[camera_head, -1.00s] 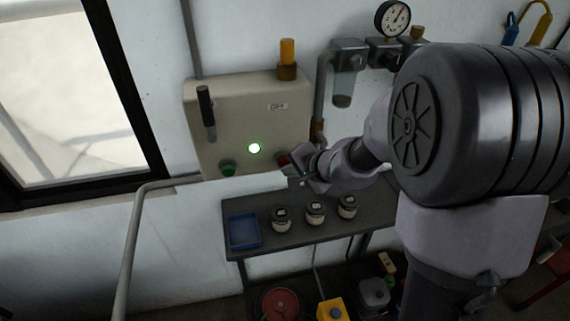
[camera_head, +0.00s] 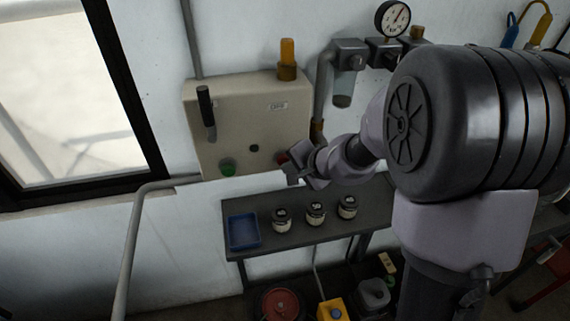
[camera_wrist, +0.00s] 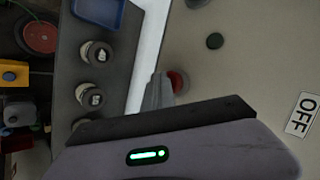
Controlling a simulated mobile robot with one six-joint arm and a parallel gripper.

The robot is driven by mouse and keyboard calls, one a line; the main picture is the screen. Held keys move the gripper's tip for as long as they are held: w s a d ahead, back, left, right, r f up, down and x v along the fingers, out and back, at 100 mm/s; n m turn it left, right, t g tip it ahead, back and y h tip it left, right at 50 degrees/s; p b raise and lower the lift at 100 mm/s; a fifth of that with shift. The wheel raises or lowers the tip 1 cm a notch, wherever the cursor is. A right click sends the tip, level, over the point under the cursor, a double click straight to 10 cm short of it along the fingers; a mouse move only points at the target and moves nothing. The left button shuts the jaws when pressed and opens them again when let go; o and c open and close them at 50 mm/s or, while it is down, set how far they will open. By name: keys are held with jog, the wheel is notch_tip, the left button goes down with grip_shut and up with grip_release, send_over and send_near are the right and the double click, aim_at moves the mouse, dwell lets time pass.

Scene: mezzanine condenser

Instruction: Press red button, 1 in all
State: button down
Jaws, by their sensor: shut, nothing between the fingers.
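The red button (camera_head: 282,158) is on the lower right of the beige control box (camera_head: 235,110), partly hidden by my gripper (camera_head: 292,174) in the head view. In the wrist view the red button (camera_wrist: 180,83) shows just right of my shut fingertips (camera_wrist: 160,84), which partly overlap it in the picture. I cannot tell from the frames whether they touch. The fingers hold nothing. A round lamp (camera_head: 254,148) left of the red button is dark; it also shows in the wrist view (camera_wrist: 215,41). A green button (camera_head: 228,168) is at the box's lower left.
The box also carries a black lever (camera_head: 207,108), an OFF label (camera_head: 277,106) and an amber beacon (camera_head: 287,60). Below, a grey shelf (camera_head: 345,232) holds a blue tray (camera_head: 243,231) and several jars (camera_head: 315,212). A pipe with a gauge (camera_head: 393,18) stands to the right.

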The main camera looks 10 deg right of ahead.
jog(key=shift+s, duration=0.15)
jog(key=shift+s+b, duration=0.65)
jog(key=shift+s, duration=0.15)
jog(key=shift+s, duration=0.1)
jog(key=s+b, duration=0.2)
jog(key=s, duration=0.2)
jog(key=shift+s, duration=0.4)
